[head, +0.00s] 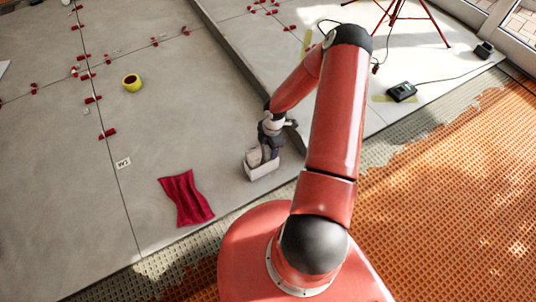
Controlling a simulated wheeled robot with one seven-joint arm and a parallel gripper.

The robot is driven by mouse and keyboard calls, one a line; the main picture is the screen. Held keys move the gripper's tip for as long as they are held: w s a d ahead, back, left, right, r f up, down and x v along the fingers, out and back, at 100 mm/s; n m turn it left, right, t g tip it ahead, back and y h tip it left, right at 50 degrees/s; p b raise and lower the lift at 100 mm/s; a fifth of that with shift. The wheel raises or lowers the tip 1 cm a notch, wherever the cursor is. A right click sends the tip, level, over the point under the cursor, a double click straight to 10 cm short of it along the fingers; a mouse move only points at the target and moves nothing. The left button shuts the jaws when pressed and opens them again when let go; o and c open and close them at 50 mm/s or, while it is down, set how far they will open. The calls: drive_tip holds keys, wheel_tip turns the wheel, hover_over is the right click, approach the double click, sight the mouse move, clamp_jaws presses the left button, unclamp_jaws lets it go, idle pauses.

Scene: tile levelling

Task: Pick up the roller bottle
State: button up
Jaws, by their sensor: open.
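My gripper (269,149) points down over a small white open holder (263,172) on the grey tiles, near the middle of the head view. A pale grey object (254,157) stands in the holder at the left of the fingers; it may be the roller bottle, but it is small and partly hidden by my gripper. My gripper is open. I cannot tell whether its fingers touch this object or stand around it.
A dark red cloth (186,198) lies left of the holder. A yellow tape roll (132,82) and several red levelling pieces (107,133) are farther left. A long raised edge (234,58) runs behind the holder. A black device (402,92) and orange matting (450,190) are at right.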

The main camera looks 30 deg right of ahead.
drive_tip(key=shift+f, duration=0.65)
drive_tip(key=shift+c, duration=0.5)
drive_tip(key=shift+r, duration=0.1)
drive_tip(key=c, duration=0.9)
drive_tip(key=shift+c, duration=0.2)
